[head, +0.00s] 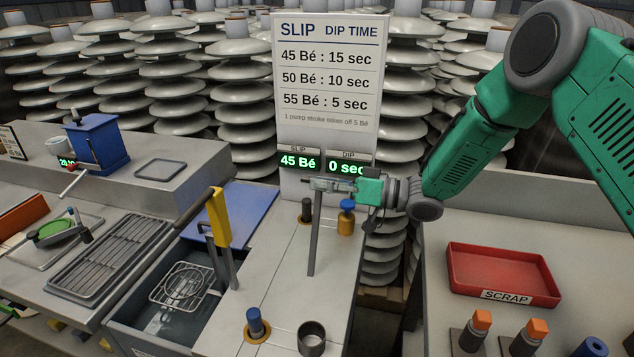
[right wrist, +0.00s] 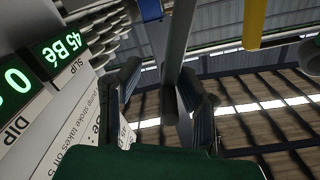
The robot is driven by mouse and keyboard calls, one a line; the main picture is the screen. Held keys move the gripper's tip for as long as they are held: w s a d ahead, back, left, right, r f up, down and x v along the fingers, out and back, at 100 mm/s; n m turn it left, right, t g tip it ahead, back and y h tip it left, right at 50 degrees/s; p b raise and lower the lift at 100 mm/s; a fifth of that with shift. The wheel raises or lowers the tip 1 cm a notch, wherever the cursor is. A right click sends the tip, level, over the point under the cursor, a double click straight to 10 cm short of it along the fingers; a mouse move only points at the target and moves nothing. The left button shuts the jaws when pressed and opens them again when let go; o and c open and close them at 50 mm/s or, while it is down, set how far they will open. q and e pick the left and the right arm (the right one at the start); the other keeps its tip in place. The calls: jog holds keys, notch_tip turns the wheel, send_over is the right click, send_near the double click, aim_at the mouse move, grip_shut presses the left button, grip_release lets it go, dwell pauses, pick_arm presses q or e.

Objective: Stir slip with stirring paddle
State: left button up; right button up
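The stirring paddle, a long grey rod (head: 315,240), hangs nearly upright above the light grey counter. My right gripper (head: 322,185) is around its upper end. In the right wrist view the rod (right wrist: 179,45) runs between the two fingers of the gripper (right wrist: 170,105), apparently clamped. No slip surface is clearly visible. An open dark tank (head: 140,328) with a wire basket (head: 183,286) inside stands left of the counter. A sign (head: 328,80) has displays reading 45 Bé for slip and 0 sec for dip. My left gripper is not in view.
A yellow-handled tool (head: 219,218) stands by the tank, near a blue panel (head: 240,212). A brass post with a blue knob (head: 346,218) and a grey cup (head: 311,338) are on the counter. A red scrap tray (head: 500,274) is at right. Insulator stacks (head: 245,100) line the back.

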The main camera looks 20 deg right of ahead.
jog(key=v, duration=1.2)
dwell(0.3)
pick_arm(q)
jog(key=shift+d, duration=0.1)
pick_arm(e)
jog(key=shift+w+d+f, duration=0.1)
jog(key=shift+w+d, duration=0.05)
jog(key=shift+d, duration=0.05)
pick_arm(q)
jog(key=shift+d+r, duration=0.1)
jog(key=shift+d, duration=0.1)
pick_arm(e)
jog(key=shift+d, duration=0.2)
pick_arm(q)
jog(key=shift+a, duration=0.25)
pick_arm(e)
jog(key=shift+a, duration=0.3)
